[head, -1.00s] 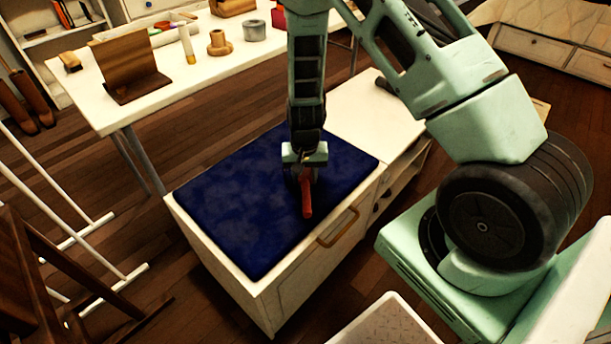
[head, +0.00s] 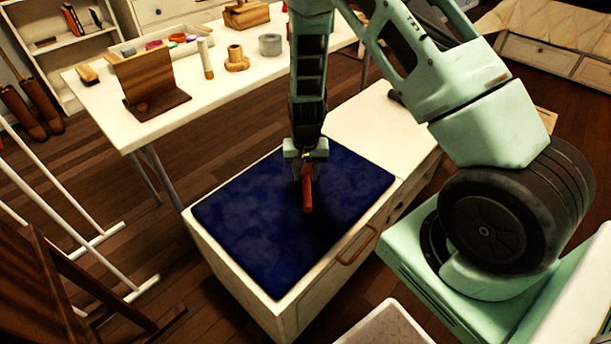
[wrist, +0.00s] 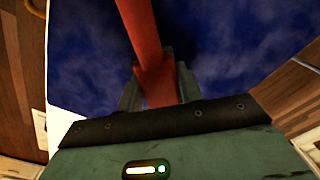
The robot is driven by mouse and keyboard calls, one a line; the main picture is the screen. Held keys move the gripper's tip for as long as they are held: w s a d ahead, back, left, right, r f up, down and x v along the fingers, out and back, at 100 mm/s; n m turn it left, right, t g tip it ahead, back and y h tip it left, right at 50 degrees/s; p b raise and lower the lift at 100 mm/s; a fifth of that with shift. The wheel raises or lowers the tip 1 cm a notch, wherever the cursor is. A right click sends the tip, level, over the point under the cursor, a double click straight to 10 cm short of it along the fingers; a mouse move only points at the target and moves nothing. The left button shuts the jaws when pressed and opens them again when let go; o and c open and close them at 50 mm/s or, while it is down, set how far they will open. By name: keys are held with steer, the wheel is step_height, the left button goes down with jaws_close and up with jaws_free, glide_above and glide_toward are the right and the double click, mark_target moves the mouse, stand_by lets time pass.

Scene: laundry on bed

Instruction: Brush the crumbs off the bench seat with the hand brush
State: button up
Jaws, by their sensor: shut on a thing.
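The bench seat is a dark blue cushion (head: 250,240) on a white cabinet-like bench. My gripper (head: 306,165) is above the cushion, right of its middle, and shut on a red handle (head: 307,195), which I take to be the hand brush. In the wrist view the red handle (wrist: 152,50) runs up between the two fingers (wrist: 158,90), with the blue cushion (wrist: 220,45) behind it. The brush's bristles are hidden, and I cannot tell whether they touch the cushion. I can make out no single crumbs; the cushion has only faint mottled patches.
A white table (head: 160,125) with a brown stand, cups and small items is behind. A white top (head: 370,125) adjoins the bench at the right. White rails (head: 80,225) and a brown wooden chair (head: 50,290) are at the left. A pale tray (head: 385,328) is in front.

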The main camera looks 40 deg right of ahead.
steer(key=shift+r+p, duration=1.9)
steer(key=shift+r, duration=0.65)
steer(key=shift+f, duration=0.1)
